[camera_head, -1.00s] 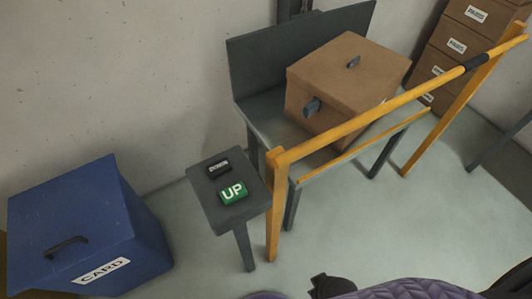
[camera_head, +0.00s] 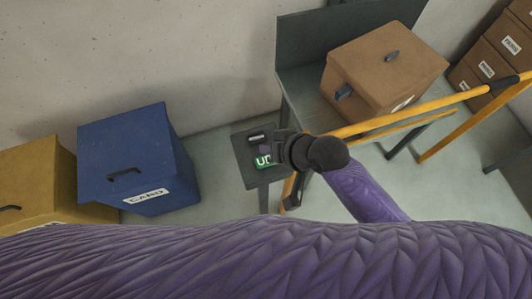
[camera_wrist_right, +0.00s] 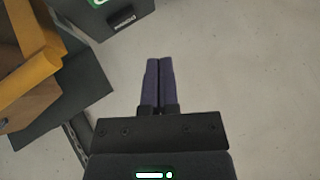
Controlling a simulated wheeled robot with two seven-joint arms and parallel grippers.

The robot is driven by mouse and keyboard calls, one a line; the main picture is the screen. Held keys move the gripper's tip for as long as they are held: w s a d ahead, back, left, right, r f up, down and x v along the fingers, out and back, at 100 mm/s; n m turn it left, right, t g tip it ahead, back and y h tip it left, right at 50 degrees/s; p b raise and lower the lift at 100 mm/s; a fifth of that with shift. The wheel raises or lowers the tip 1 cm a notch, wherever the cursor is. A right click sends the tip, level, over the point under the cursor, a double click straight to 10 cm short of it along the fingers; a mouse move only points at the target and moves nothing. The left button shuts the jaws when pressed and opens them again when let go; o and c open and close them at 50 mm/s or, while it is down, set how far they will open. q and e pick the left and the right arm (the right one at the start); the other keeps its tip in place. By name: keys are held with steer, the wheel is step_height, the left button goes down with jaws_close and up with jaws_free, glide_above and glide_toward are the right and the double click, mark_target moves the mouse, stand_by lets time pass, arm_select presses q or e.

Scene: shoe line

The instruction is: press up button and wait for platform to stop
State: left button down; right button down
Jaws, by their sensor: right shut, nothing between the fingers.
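The green UP button (camera_head: 263,160) and the black DOWN button (camera_head: 257,138) sit on a small dark stand (camera_head: 243,155). My right gripper (camera_head: 266,150) is at this stand in the head view and partly covers the UP button. The right wrist view shows its two fingers (camera_wrist_right: 158,64) shut together and empty. There the green button (camera_wrist_right: 98,3) is cut off at the top edge, beside the black button (camera_wrist_right: 123,20), both left of the fingertips. The grey platform (camera_head: 297,92) carries a brown box (camera_head: 375,65). My left gripper is out of view.
A yellow-orange rail (camera_head: 430,103) runs along the platform's front, close to my right wrist. A blue CARD bin (camera_head: 135,150) and a yellow bin (camera_head: 40,180) stand at left. My purple arm fills the bottom.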

mark_target(265, 162)
steer(key=shift+w+a+f+m+y, duration=0.1)
steer(key=shift+w+f+m+y, duration=0.05)
steer(key=shift+w, duration=0.45)
steer(key=shift+w+a+f+m+y, duration=0.1)
steer(key=shift+w+f+m+y, duration=0.05)
steer(key=shift+w, duration=0.4)
step_height(265, 162, down, 8)
steer(key=b, duration=0.8)
steer(key=shift+f+b, duration=0.1)
steer(key=shift+b, duration=0.2)
steer(key=shift+f, duration=0.4)
steer(key=shift+r, duration=0.1)
